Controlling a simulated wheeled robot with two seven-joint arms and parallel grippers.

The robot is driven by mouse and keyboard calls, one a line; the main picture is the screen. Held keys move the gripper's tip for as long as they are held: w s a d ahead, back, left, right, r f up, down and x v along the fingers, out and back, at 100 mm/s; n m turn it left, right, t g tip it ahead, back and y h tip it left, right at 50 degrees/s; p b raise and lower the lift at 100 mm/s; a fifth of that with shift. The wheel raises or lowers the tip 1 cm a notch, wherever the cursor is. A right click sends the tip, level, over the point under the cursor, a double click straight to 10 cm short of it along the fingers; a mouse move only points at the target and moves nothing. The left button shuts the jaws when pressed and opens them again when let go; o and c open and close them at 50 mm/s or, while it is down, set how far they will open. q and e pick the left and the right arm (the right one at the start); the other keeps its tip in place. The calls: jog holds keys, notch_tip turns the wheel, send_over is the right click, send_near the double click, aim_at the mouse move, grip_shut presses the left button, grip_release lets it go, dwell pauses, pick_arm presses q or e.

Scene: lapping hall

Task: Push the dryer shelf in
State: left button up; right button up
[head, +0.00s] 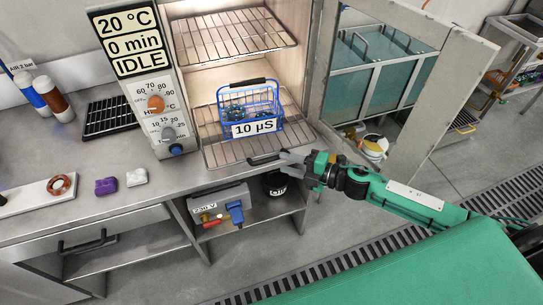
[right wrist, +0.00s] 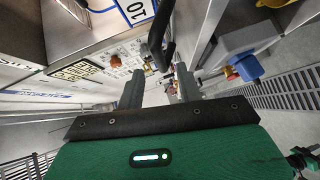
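The dryer's lower wire shelf (head: 222,155) sticks out of the lit chamber toward the front. A blue wire basket (head: 250,108) labelled 10 µS stands on it, with dark round parts inside. A black bar handle (head: 264,158) is at the shelf's front edge; it also shows in the right wrist view (right wrist: 158,42). My right gripper (head: 287,157) is at the right end of this handle. In the right wrist view my right gripper (right wrist: 160,82) has its fingers apart, with the handle's end at or just beyond the gap; contact is unclear. My left gripper is out of view.
The dryer door (head: 440,85) stands open at the right. An upper wire shelf (head: 232,36) is above the basket. The control panel (head: 143,80) reads 20 °C, 0 min, IDLE. A grey 230 V box (head: 218,205) and black cup (head: 275,184) sit below.

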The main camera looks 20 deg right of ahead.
aim_at(274, 160)
jog(key=p+x, duration=0.1)
jog(key=x, duration=0.4)
jog(key=shift+w+a, duration=0.25)
jog(key=shift+w, duration=0.05)
grip_shut()
